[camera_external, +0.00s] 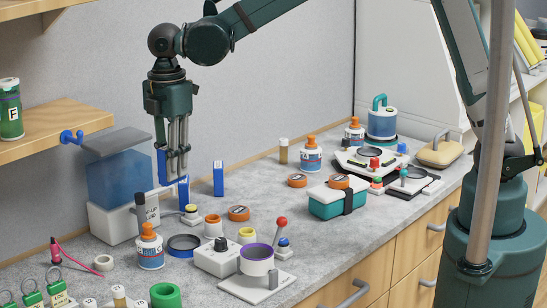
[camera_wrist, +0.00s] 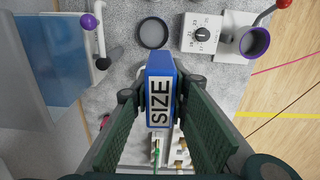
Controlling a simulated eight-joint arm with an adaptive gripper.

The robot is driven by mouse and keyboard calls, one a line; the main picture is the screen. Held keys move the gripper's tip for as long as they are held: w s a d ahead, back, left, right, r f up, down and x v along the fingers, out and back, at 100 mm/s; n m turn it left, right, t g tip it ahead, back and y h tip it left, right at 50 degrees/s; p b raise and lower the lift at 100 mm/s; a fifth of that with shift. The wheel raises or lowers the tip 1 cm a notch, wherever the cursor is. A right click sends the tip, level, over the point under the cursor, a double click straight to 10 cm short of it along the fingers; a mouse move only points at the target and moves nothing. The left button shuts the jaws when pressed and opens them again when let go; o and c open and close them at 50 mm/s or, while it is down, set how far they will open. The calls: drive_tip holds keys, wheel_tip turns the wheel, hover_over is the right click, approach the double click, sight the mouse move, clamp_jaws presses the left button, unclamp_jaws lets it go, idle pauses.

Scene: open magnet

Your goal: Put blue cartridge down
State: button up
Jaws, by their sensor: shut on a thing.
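The blue cartridge (camera_wrist: 160,75) is a blue block with a white label reading "SIZE". In the wrist view it sits between the two green finger pads of my gripper (camera_wrist: 161,105), which is shut on it. In the external view my gripper (camera_external: 174,165) points down above the counter, right of the blue tank, and the cartridge's blue side (camera_external: 161,165) shows beside the fingers. Another blue cartridge (camera_external: 218,178) stands upright on the counter to the right. A further blue piece (camera_external: 183,190) shows just below the fingers; I cannot tell whether it is separate.
The blue tank (camera_external: 116,178) stands close on the left. A teal box (camera_external: 327,204) is to the right. Bare grey counter lies around the upright cartridge.

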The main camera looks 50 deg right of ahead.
drive_tip(key=w+d, duration=0.7)
drive_tip(key=d, duration=0.9)
drive_tip(key=w+d, duration=0.7)
drive_tip(key=d, duration=0.9)
drive_tip(key=w+d, duration=0.7)
drive_tip(key=d, duration=0.8)
wheel_tip(320, 180, down, 11)
drive_tip(key=shift+s+m+b, duration=0.25)
drive_tip(key=shift+m+b, duration=0.05)
drive_tip(key=shift+b, duration=0.05)
drive_tip(key=shift+f, duration=0.15)
drive_tip(key=shift+f, duration=3)
drive_tip(key=shift+f, duration=1.85)
